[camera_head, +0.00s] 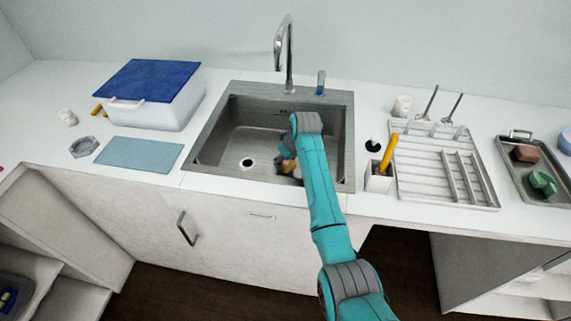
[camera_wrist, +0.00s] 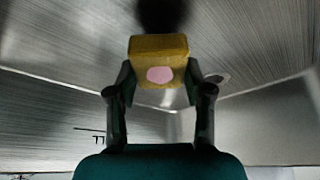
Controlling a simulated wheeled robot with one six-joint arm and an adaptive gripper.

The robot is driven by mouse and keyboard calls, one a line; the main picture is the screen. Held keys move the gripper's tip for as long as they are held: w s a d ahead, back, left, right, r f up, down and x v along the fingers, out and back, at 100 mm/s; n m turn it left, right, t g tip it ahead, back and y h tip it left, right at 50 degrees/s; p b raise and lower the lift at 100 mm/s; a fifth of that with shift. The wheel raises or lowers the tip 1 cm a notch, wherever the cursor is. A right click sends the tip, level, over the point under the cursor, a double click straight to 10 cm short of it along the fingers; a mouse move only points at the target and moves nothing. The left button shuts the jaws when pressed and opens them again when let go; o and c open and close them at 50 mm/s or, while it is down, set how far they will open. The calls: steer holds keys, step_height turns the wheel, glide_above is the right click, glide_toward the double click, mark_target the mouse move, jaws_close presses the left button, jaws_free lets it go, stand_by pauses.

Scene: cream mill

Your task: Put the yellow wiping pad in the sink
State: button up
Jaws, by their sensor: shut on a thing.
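My gripper (camera_wrist: 159,85) is shut on the yellow wiping pad (camera_wrist: 159,47), a yellow block with a pink patch on the side facing the wrist camera. In the wrist view the two fingers press on its left and right sides, and steel sink walls surround it. In the head view my gripper and the pad (camera_head: 287,167) are low inside the grey sink (camera_head: 222,128), right of the drain, partly hidden by my arm. I cannot tell whether the pad touches the sink floor.
A tap (camera_head: 289,55) rises behind the sink. A white box with a blue lid (camera_head: 151,80) and a blue mat (camera_head: 139,154) lie left. A holder with a yellow-handled tool (camera_head: 379,181) and a drying rack (camera_head: 440,165) stand right, with a metal tray (camera_head: 520,181) beyond.

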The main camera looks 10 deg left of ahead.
steer(key=shift+f, duration=1.2)
steer(key=shift+f, duration=0.1)
steer(key=o, duration=0.8)
steer(key=v, duration=1.2)
steer(key=shift+w, duration=0.1)
